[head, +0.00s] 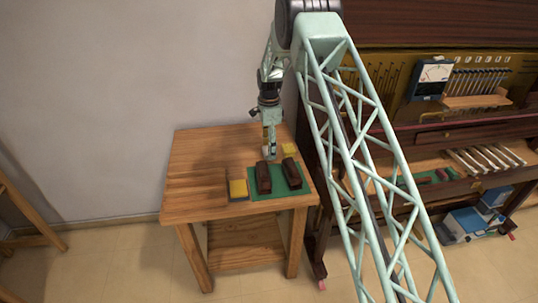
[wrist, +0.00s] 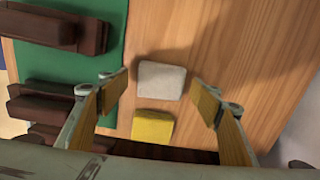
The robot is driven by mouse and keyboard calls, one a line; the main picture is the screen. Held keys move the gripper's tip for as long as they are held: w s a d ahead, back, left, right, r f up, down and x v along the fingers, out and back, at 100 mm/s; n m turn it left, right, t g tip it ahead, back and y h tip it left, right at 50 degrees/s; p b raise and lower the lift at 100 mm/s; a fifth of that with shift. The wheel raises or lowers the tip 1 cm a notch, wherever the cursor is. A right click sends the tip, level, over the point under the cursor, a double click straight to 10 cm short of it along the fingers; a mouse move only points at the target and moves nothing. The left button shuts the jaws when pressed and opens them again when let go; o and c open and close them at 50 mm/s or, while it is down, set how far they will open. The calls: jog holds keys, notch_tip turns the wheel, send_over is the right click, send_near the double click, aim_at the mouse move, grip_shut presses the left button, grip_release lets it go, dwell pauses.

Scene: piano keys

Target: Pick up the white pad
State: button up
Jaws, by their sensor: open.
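The white pad (wrist: 161,80) lies flat on the wooden table in the wrist view, a small pale block with rounded corners. My gripper (wrist: 160,84) is open, with one finger to the left of the pad and one to the right. A gap shows on both sides, and nothing is held. In the head view my gripper (head: 270,153) points straight down over the table. I cannot make out the white pad there; the gripper likely hides it.
A yellow block (wrist: 152,126) lies just below the pad in the wrist view. A green mat (wrist: 60,68) with dark brown blocks (wrist: 52,27) is to the left. The wooden table (head: 195,165) has bare room at its left. The piano (head: 440,150) stands to the right.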

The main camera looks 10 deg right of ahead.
jog(key=shift+f, duration=0.6)
jog(key=c, duration=0.8)
